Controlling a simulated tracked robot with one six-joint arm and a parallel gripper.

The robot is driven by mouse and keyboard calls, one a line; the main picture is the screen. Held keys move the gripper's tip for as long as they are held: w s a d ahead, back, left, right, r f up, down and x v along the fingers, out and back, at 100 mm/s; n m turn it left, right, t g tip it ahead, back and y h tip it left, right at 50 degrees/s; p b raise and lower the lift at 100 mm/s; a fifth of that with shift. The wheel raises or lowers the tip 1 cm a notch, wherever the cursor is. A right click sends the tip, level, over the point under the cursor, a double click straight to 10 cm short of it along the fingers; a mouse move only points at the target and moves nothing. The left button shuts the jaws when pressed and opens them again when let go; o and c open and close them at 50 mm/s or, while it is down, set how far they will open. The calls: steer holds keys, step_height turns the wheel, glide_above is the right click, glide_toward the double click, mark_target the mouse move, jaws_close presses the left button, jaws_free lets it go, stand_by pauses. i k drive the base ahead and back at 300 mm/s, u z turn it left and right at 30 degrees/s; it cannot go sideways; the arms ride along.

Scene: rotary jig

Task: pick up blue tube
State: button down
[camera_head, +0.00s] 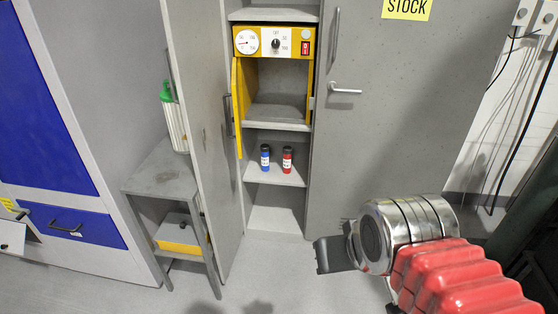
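The blue tube (265,157) has a dark cap and a pale label. It stands upright on a lower shelf (272,177) of the open grey cabinet. A red tube (287,159) with a dark cap stands just to its right, apart from it. My gripper (326,256) is at the lower right in front of the cabinet, lower in the picture than the tubes and well apart from them. Its dark jaw end points left. Whether the jaws are apart is not clear from this angle. My red and silver arm hides part of the floor.
The grey cabinet door (208,120) stands open on the left; the right door (400,110) has a handle. A yellow oven-like unit (275,42) with its door open sits above the tubes. A grey stool (163,178) and a green-capped bottle (174,120) are at left.

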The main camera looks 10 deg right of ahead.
mark_target(264, 148)
steer(key=u, duration=0.05)
steer(key=i, duration=1)
steer(key=z, duration=0.05)
